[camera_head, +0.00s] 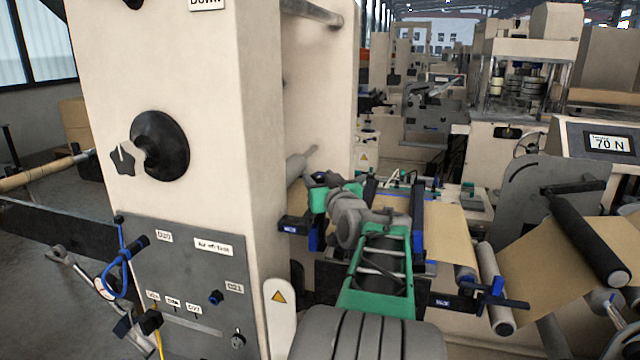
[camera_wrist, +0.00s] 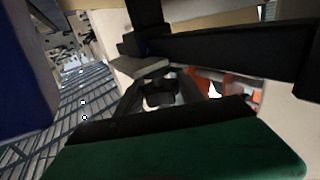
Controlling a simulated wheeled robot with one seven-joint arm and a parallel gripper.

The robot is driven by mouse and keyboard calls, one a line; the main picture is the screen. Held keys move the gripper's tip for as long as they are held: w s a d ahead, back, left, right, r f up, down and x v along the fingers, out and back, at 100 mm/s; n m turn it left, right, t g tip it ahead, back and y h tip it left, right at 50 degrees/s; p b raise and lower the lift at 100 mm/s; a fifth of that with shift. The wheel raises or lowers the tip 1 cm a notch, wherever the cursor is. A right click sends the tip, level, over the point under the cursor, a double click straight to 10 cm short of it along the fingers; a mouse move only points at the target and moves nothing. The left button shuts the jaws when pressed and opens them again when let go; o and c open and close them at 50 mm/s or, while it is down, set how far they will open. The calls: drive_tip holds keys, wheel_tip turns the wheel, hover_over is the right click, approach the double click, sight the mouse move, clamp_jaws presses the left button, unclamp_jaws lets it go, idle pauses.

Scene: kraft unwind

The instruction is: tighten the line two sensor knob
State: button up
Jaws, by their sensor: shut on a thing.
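My gripper (camera_head: 322,181) is at the far end of my green and grey arm, beside the cream machine column and above the web guide frame. Its fingertips are small and partly hidden in the head view. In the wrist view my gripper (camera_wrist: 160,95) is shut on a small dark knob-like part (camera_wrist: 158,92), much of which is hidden. A black bar and a pale-faced block (camera_wrist: 140,66) lie close by. Blue-labelled black brackets show at the left (camera_head: 292,227) and lower right (camera_head: 440,301) of the guide frame; I cannot read their labels.
The cream column (camera_head: 225,130) stands close on the left, with a black handwheel (camera_head: 160,145) and a grey panel (camera_head: 190,290) of cables. Brown web (camera_head: 445,228) and rollers (camera_head: 495,285) lie right of my arm. A display (camera_head: 608,143) reads 70 N.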

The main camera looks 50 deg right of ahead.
drive_tip(key=o, duration=1.4)
drive_tip(key=b+v, duration=0.2)
drive_tip(key=v, duration=0.5)
drive_tip(key=shift+s+a, duration=0.2)
drive_tip(key=shift+s, duration=0.15)
